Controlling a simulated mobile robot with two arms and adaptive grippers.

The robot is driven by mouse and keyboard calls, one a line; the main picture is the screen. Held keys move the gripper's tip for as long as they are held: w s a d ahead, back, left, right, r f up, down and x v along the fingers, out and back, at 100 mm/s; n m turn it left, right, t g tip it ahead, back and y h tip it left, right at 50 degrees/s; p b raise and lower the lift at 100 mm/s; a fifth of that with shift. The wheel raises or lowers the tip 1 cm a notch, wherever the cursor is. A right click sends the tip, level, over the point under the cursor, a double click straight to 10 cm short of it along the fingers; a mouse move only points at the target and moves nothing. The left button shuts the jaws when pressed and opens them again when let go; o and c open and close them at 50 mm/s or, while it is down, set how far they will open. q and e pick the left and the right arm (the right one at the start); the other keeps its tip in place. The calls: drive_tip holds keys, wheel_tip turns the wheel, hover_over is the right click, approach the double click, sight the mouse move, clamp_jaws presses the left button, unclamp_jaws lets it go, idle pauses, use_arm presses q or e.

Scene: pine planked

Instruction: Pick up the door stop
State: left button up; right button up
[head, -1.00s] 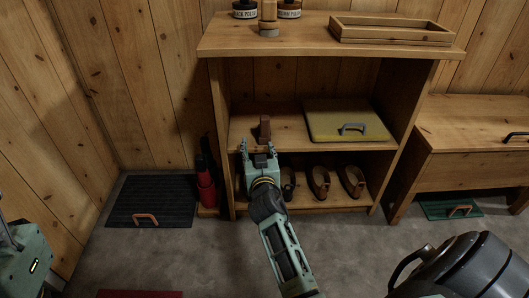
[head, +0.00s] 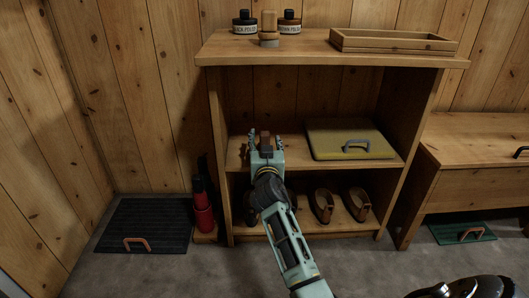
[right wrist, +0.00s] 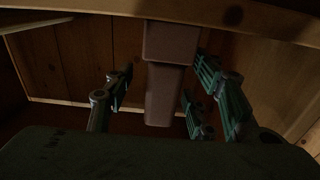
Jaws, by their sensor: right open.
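A brown block (head: 266,143), which looks like the door stop, is at the left part of the middle shelf. My right gripper (head: 266,136) is at this shelf with its fingers open on either side of the block. In the right wrist view the block (right wrist: 170,80) stands between the spread fingers, with visible gaps at its sides. The gripper's body hides the block's lower part in the head view. My left gripper is not in view.
A yellowish board with a grey handle (head: 349,146) lies to the right on the same shelf (head: 295,148). The shelf unit's top (head: 300,56) is overhead. Brown sandals (head: 322,205) stand below. A red bottle (head: 202,205) is left of the unit.

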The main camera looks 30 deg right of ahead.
clamp_jaws()
idle(0.5)
drive_tip(key=shift+r, duration=0.15)
